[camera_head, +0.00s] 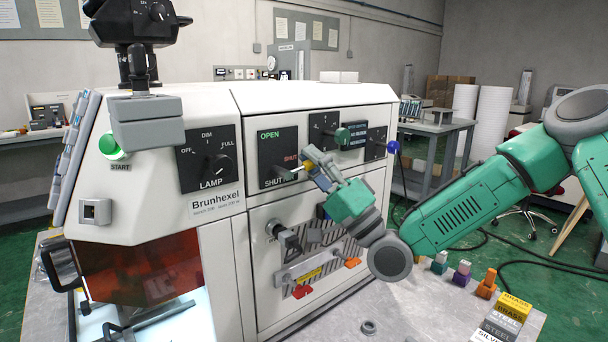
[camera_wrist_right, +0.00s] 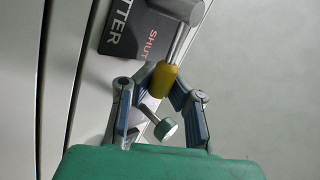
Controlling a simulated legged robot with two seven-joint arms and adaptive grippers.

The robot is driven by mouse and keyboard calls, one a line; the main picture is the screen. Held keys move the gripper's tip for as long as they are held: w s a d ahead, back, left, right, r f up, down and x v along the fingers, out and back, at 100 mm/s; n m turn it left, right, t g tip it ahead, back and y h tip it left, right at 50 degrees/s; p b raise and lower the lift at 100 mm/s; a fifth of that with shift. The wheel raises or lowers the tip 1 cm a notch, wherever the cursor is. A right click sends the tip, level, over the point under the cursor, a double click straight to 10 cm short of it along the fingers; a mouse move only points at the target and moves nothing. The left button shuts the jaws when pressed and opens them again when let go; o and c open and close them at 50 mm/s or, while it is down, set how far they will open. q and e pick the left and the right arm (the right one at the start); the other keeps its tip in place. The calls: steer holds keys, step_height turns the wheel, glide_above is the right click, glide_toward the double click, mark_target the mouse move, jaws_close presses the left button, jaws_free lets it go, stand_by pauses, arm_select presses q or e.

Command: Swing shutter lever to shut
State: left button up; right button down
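The shutter panel (camera_head: 278,145) is black, on the front of the white machine, with OPEN at upper left and SHUT at right. Its shutter lever has a grey hub (camera_head: 283,173) and a shaft pointing right, just below the SHUT mark. In the right wrist view the lever's shaft (camera_wrist_right: 178,45) ends in a yellow grip (camera_wrist_right: 164,79). My right gripper (camera_head: 311,161) is at this end, right of the panel. Its fingertips (camera_wrist_right: 163,84) close on the yellow grip from both sides. The gripper partly hides the lever's end in the head view. My left gripper is out of view.
A green knob (camera_head: 342,136) sits close to the right of my gripper and shows between the finger bases in the wrist view (camera_wrist_right: 165,128). The lamp dial (camera_head: 216,165) is left. A blue knob (camera_head: 393,147) is right. Several small blocks stand on the bench (camera_head: 420,312).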

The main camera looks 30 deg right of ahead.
steer(key=shift+s+f+m+t+h+b, duration=0.1)
steer(key=shift+f+m+t+h+b, duration=0.2)
steer(key=shift+m+h, duration=0.4)
steer(key=shift+s+f+m+t+h+b, duration=0.15)
steer(key=shift+m+t+h+b, duration=0.2)
steer(key=shift+m+h, duration=0.3)
steer(key=shift+w+f+m+t+h+b, duration=0.15)
steer(key=shift+f+m+h+b, duration=0.2)
steer(key=shift+m+h, duration=0.3)
steer(key=shift+s+r, duration=0.1)
steer(key=c, duration=1.8)
jaws_free()
steer(key=shift+d, duration=0.2)
steer(key=shift+o, duration=0.2)
steer(key=shift+d+r, duration=0.1)
steer(key=shift+d, duration=0.25)
steer(key=v, duration=1.2)
steer(key=shift+a, duration=0.15)
steer(key=shift+f, duration=0.25)
